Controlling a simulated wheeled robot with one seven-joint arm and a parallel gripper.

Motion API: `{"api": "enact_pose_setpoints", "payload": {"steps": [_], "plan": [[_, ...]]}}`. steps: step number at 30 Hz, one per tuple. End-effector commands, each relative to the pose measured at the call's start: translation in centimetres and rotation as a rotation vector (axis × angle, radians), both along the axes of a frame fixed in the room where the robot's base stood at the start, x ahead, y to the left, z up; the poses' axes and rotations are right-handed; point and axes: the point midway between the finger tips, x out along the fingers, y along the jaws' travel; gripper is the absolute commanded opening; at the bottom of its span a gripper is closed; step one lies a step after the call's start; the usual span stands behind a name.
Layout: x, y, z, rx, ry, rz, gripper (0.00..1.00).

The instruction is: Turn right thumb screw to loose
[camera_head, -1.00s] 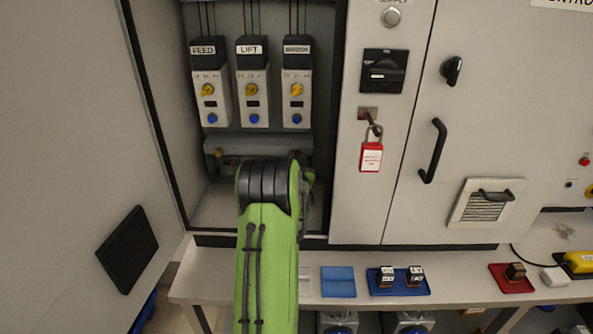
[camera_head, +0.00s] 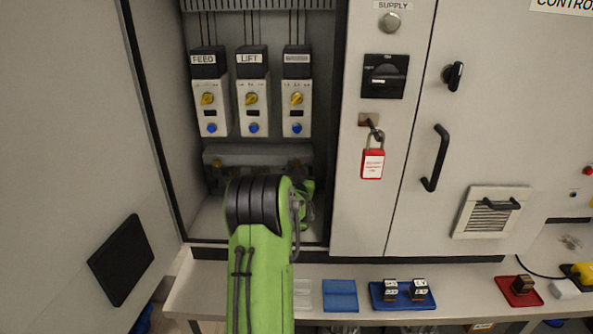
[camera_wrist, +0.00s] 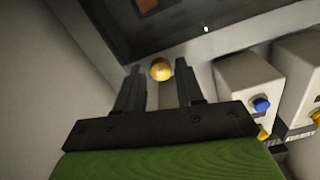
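A grey cover with two brass thumb screws runs low inside the open cabinet. The left thumb screw (camera_head: 217,163) and the right thumb screw (camera_head: 296,163) show in the head view, the right one just above my arm. In the wrist view, one round brass thumb screw (camera_wrist: 161,70) appears between the fingertips of my gripper (camera_wrist: 158,67), with a gap on both sides. It seems to be the right one. The fingers are apart and empty. I cannot tell how far beyond the tips the screw lies.
Three drive units labelled FEED (camera_head: 209,90), LIFT (camera_head: 252,90) and a third (camera_head: 297,90) hang above the cover. A red padlock (camera_head: 373,163) hangs on the panel to the right. The shelf below holds a blue tray (camera_head: 376,303) and a red tray (camera_head: 504,290).

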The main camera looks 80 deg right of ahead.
Motion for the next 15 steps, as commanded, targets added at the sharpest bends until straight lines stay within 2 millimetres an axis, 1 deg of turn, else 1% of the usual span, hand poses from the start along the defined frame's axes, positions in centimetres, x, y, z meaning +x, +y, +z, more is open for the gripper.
{"api": "enact_pose_setpoints", "payload": {"steps": [1, 2, 3, 11, 14, 15], "plan": [[0.0, 0.0, 0.1, -0.002, 0.000, 0.000, 0.46], [0.0, 0.0, 0.1, -0.002, 0.000, 0.001, 0.50], [0.0, 0.0, 0.1, -0.003, -0.001, 0.000, 0.52], [0.0, 0.1, 0.2, -0.005, -0.002, 0.000, 0.52], [-0.3, 1.2, 0.2, -0.004, -0.001, -0.001, 0.52], [-0.5, 2.0, 0.3, -0.003, -0.003, -0.001, 0.52]]}}
